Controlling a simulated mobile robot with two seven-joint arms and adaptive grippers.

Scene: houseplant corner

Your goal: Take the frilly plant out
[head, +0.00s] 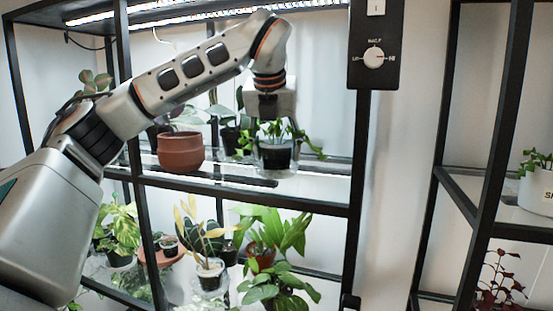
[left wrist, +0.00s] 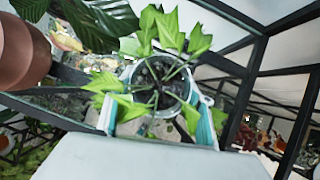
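The frilly plant (head: 274,155), with jagged bright green leaves, stands in a small dark-soiled pot on the upper glass shelf. In the left wrist view the plant (left wrist: 160,85) is seen from above, its stems spreading over a round pale rim. My left gripper (head: 273,130) points down over it from above. Its teal-padded fingers (left wrist: 157,115) are on either side of the pot, and some leaves overlap them. The fingers look spread; a small gap seems to show at the left finger, and contact at the right one is unclear. My right gripper is not in view.
A terracotta pot (head: 181,152) stands close to the left on the same shelf, with another leafy plant behind. A black shelf post and control box (head: 375,58) are to the right. Several potted plants fill the lower shelf. A white pot (head: 537,190) is on the right rack.

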